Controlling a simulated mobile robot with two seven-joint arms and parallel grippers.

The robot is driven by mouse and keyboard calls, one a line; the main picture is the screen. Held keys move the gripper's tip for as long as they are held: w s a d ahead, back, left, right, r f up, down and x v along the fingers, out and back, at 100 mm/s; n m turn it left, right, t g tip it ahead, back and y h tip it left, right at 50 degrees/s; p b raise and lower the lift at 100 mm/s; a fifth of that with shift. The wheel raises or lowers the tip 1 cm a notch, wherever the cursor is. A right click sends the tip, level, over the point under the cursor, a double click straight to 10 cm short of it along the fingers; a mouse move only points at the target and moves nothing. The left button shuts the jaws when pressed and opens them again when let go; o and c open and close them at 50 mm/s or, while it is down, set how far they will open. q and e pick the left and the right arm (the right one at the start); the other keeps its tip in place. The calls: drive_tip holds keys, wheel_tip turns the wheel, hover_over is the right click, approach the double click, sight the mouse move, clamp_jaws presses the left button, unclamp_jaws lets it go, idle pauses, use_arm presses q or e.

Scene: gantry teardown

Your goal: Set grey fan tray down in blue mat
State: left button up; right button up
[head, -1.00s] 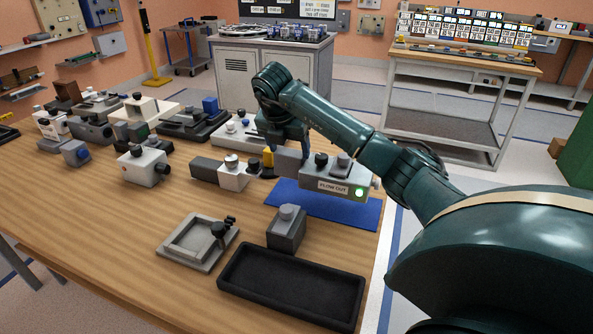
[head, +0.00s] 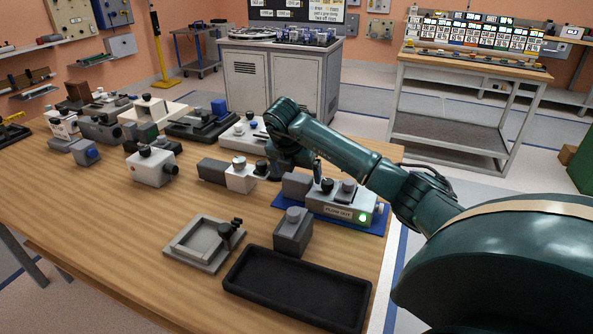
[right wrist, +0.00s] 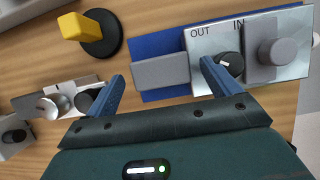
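The grey fan tray (head: 340,207), a pale box with a "FLOW OUT" label, a lit green lamp, knobs and a grey block at its left end, lies on the blue mat (head: 283,203). Mat edges show around it. The right wrist view shows the tray's top (right wrist: 220,47) with "OUT" and "IN" marks, its grey end block (right wrist: 165,72), and the mat (right wrist: 150,43). My left gripper is out of view.
A dark tray (head: 297,289), a grey block with a knob (head: 293,232) and a pale square frame (head: 204,242) lie in front. A white-and-grey unit (head: 240,177) is left of the mat. A yellow handle (right wrist: 85,30) stands close by. More units crowd the table's back left.

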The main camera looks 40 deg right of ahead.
drive_tip(key=shift+r, duration=0.1)
use_arm(q)
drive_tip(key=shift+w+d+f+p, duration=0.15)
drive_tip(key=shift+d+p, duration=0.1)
drive_tip(key=shift+p, duration=0.35)
use_arm(e)
drive_tip(key=v, duration=1.2)
